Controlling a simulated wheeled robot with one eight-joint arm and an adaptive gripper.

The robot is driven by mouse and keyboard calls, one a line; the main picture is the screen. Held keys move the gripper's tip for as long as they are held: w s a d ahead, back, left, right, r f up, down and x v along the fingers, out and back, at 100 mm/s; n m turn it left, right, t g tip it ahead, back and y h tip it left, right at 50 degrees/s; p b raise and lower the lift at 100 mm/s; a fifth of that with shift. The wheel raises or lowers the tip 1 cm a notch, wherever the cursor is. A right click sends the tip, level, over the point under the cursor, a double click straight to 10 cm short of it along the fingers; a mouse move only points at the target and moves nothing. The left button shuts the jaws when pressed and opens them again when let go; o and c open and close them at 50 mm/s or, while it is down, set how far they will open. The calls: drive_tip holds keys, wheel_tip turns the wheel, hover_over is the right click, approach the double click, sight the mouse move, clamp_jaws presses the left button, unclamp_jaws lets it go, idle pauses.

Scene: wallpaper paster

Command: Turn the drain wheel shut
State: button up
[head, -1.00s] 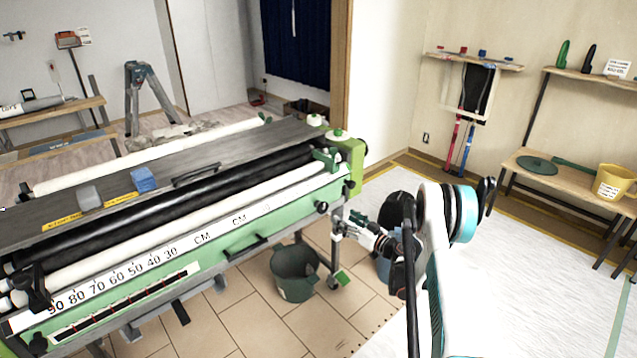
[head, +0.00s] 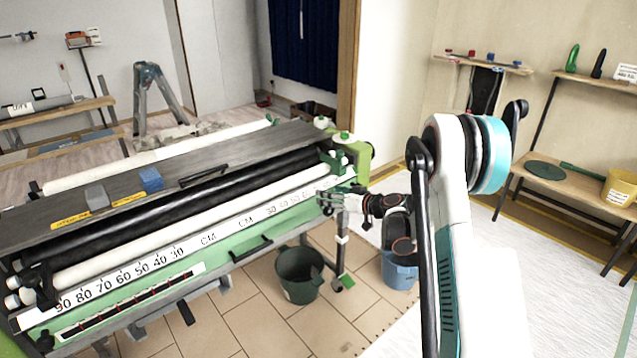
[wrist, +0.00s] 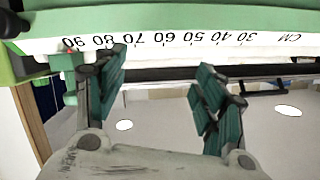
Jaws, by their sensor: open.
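The green pasting machine (head: 195,254) has a white ruler strip along its front. I cannot pick out the drain wheel in either current view; the dark round knob seen earlier on the machine's right front is now hidden behind my gripper in the head view. My gripper (head: 325,201) is at that right front end, just in front of the ruler strip. In the wrist view my gripper (wrist: 160,72) is open, its green-padded fingers apart with nothing between them. The machine's front with upside-down ruler numbers (wrist: 200,18) spans the top of that view.
A dark green bucket (head: 299,278) stands on the tiles below the machine's right end. A blue bucket (head: 400,272) stands right of it, below my arm. A low bench (head: 570,187) with a yellow bucket (head: 620,187) is at the right wall.

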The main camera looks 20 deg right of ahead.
drive_tip(key=s+a+r+g, duration=0.1)
drive_tip(key=s+a+r, duration=0.1)
drive_tip(key=r, duration=0.3)
drive_tip(key=s+a+r+g+h, duration=0.1)
drive_tip(key=s+a+r, duration=0.2)
drive_tip(key=a+r, duration=0.1)
drive_tip(key=shift+s+a+r, duration=0.35)
drive_tip(key=shift+a+r, duration=0.05)
drive_tip(key=shift+r, duration=0.2)
